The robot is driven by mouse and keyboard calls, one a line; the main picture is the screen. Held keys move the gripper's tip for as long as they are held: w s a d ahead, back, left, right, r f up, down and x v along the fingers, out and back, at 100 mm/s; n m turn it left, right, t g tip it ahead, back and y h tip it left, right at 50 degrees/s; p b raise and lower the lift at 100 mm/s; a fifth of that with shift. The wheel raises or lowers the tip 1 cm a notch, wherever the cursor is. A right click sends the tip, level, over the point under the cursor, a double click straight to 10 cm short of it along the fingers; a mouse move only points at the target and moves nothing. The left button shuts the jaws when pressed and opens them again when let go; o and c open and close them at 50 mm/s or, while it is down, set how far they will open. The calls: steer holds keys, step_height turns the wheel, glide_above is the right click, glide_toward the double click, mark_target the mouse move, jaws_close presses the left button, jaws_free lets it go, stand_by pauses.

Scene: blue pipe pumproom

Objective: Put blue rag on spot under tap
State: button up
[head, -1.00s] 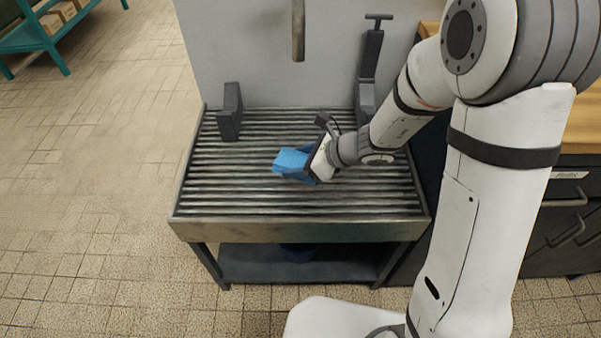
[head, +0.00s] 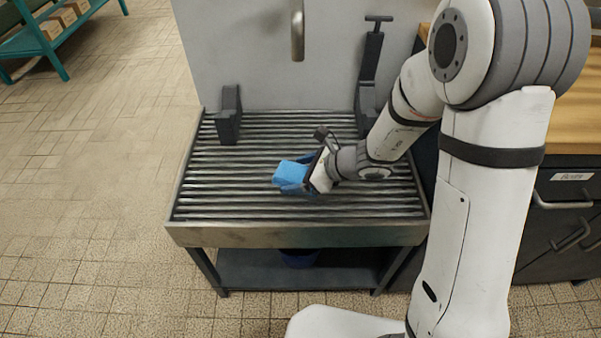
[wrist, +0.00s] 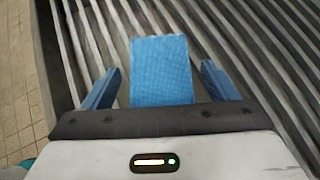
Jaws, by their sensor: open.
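The blue rag (head: 290,172) is a light-blue folded piece on the slatted metal grate (head: 240,205), near its middle. In the wrist view the rag (wrist: 161,68) lies between the two blue fingers with a gap on each side. My gripper (wrist: 163,85) is open around it; it also shows in the head view (head: 297,180), reaching in from the right. The tap spout (head: 297,32) hangs in front of the pale back panel, behind the rag. The spot under the tap is not distinctly marked on the grate. The rag's near end is hidden by the gripper body.
A dark block (head: 228,115) stands at the grate's back left, and a dark upright clamp-like fixture (head: 370,70) at its back right. A wooden-topped drawer cabinet (head: 570,130) is at right. A teal shelf (head: 50,40) stands far left.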

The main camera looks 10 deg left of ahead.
steer(key=shift+r, duration=0.2)
steer(key=p+v, duration=0.4)
steer(key=v, duration=0.6)
steer(key=shift+d+r, duration=0.2)
steer(key=shift+r, duration=0.05)
steer(key=s+d+r+n+h, duration=0.5)
steer(key=s+d+n, duration=0.1)
steer(key=d+n, duration=0.4)
steer(key=s+d+r+n+h, duration=0.5)
steer(key=s+d+n, duration=0.1)
steer(key=d+n, duration=0.35)
step_height(320, 180, up, 25)
steer(key=t+p, duration=0.1)
steer(key=p, duration=2.2)
steer(key=shift+s, duration=0.25)
